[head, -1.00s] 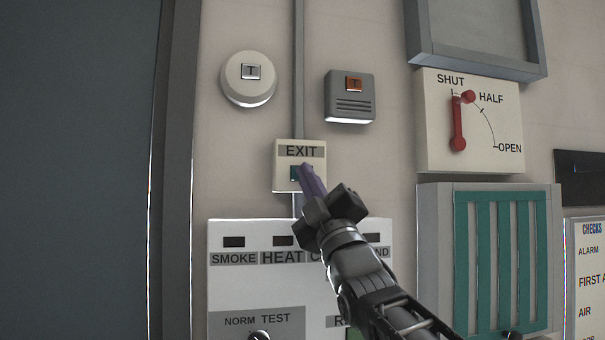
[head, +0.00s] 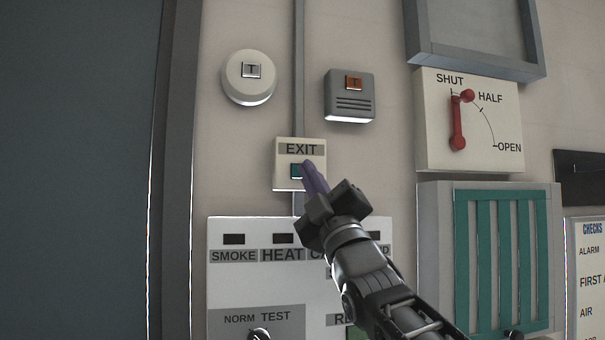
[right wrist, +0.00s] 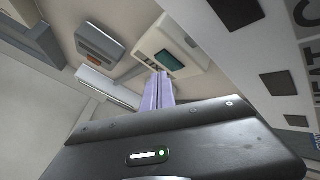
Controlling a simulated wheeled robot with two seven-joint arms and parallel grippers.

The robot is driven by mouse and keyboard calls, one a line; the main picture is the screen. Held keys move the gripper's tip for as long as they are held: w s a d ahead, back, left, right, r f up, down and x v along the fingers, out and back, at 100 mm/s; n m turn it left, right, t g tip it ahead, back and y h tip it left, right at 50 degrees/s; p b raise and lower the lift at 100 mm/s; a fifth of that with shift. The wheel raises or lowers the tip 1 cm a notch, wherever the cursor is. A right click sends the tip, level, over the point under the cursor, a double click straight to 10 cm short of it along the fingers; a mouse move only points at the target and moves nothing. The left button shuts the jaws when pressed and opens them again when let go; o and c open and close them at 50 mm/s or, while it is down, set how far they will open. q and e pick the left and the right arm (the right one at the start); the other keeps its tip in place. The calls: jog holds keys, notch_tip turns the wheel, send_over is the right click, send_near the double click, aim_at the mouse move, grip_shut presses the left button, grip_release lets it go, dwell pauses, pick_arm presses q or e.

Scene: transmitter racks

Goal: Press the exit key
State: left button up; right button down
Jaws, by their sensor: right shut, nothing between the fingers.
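The exit box (head: 283,182) is a cream wall unit labelled EXIT, with a dark green key (head: 296,171) below the label. My right gripper (head: 309,167) is in front of the box, its purple fingers shut and empty. Its fingertips overlap the right side of the key in the head view. My left gripper is not in view.
A panel (head: 225,284) with SMOKE and HEAT labels stands out below the box. A round white unit (head: 248,90) and a grey unit (head: 349,108) are above. A red lever (head: 457,125) and green-slatted vent (head: 500,260) are to the right.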

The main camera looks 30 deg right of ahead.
jog(key=s+b, duration=0.1)
jog(key=s+a+b, duration=0.1)
jog(key=s, duration=0.1)
jog(key=s+b, duration=0.1)
jog(key=shift+s+a, duration=0.35)
jog(key=shift+s, duration=0.05)
dwell(0.8)
